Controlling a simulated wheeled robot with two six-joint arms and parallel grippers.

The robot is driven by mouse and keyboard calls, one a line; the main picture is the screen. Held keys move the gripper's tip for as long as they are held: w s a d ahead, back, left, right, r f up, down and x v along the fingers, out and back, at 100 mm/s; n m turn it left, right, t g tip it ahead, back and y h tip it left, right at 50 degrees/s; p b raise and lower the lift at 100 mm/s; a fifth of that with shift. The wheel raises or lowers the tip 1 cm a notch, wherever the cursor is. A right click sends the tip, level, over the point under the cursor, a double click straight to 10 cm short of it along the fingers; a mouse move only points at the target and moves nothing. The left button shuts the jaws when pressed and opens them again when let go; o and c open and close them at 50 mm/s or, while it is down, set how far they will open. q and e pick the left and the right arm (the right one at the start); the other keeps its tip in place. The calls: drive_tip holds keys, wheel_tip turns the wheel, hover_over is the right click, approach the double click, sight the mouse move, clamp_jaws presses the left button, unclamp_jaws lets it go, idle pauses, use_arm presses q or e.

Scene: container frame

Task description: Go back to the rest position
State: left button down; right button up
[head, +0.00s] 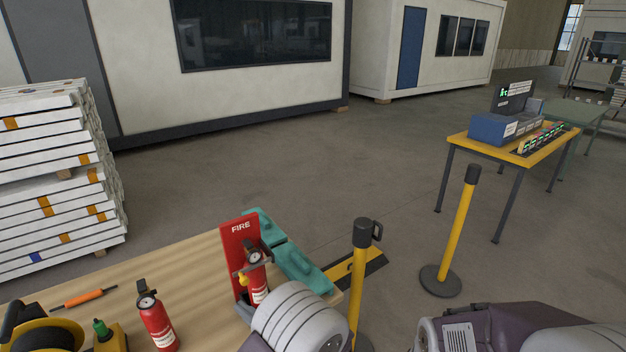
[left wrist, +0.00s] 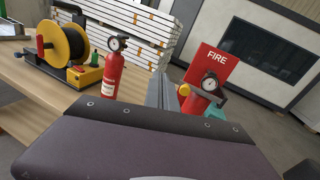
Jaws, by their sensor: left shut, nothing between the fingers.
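My left gripper (left wrist: 162,92) shows in the left wrist view as grey fingers, shut and empty. It points toward the gap between a free-standing fire extinguisher (left wrist: 113,72) and another extinguisher (left wrist: 208,97) at a red FIRE stand (left wrist: 215,65). In the head view, my left arm hides the front of the stand's base. My right arm's links show at the bottom right, but its gripper is out of view.
The wooden table (head: 190,265) also bears a yellow cable reel (left wrist: 62,42), an orange screwdriver (head: 84,299) and a teal case (head: 295,262). Yellow posts (head: 357,280) (head: 462,225) stand right of it. Open floor lies beyond, before a yellow table (head: 470,143).

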use_arm(q)
drive_tip(key=s+a+r+n+g+y, duration=0.25)
drive_tip(key=a+n+g, duration=0.25)
drive_tip(key=a, duration=0.4)
drive_tip(key=s+a+f+n+g+h, duration=0.1)
drive_tip(key=s+a+n+g+h, duration=0.3)
drive_tip(key=s, duration=0.3)
drive_tip(key=s+a+f+n+g+h, duration=0.2)
drive_tip(key=s+a+n+g, duration=0.1)
drive_tip(key=s+n+g, duration=0.25)
drive_tip(key=s+d+f+n+h, duration=0.3)
drive_tip(key=s+n+h, duration=0.1)
drive_tip(key=s+h, duration=0.1)
drive_tip(key=w+d+f+n+t+h, duration=0.2)
drive_tip(key=w+d+h, duration=0.1)
drive_tip(key=d, duration=0.2)
drive_tip(key=w+d+f+n+t+h, duration=0.1)
drive_tip(key=w+d+n+t+h, duration=0.2)
drive_tip(key=d, duration=0.3)
drive_tip(key=shift+d+f+n, duration=0.2)
drive_tip(key=shift+f+n, duration=0.15)
drive_tip(key=shift+w, duration=0.1)
